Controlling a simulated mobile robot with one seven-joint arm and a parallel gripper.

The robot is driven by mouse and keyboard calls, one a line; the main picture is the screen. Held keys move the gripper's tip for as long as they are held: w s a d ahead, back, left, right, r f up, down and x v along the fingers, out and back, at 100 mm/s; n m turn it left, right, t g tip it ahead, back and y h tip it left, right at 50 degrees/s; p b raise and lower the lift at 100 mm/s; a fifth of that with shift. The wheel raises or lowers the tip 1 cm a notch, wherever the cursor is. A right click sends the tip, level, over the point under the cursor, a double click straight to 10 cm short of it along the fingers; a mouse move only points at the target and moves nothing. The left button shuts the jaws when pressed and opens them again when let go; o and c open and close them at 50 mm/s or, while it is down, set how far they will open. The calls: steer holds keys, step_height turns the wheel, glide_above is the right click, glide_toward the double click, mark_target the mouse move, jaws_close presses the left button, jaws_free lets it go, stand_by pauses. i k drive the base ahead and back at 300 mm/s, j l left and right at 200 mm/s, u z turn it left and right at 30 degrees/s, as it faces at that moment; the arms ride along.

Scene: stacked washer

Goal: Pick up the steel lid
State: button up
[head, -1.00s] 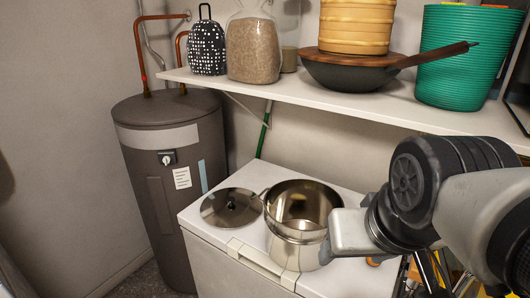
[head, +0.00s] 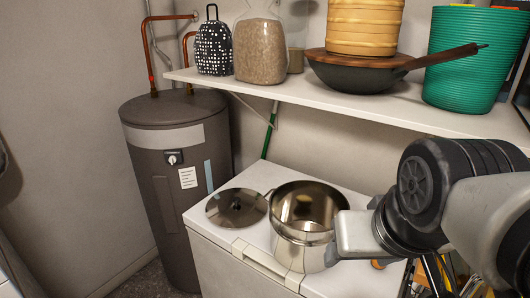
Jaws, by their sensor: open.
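The steel lid (head: 237,208) is a round, shiny disc with a dark knob. It lies flat on the white chest top, left of the steel pot (head: 306,222) and close beside it. The pot is open at the top. My gripper (head: 350,235) is in the head view at the pot's right side, with the pot between it and the lid. Its pale body shows, but its fingertips are hard to make out. It is open and apart from the lid, and I see nothing held in it. I cannot tell whether it touches the pot.
The white chest (head: 228,262) carries the lid and pot. A white shelf (head: 300,96) overhangs behind, bearing a wok (head: 360,76), a bamboo steamer (head: 364,28), a jar (head: 260,50) and a green basket (head: 468,60). A dark water heater (head: 175,165) stands left of the chest.

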mark_target(236, 208)
steer(key=i+j+u, duration=0.15)
steer(key=j, duration=0.3)
steer(key=j+u, duration=0.1)
steer(key=j, duration=0.35)
steer(key=i+j+u, duration=0.15)
steer(key=j, duration=0.25)
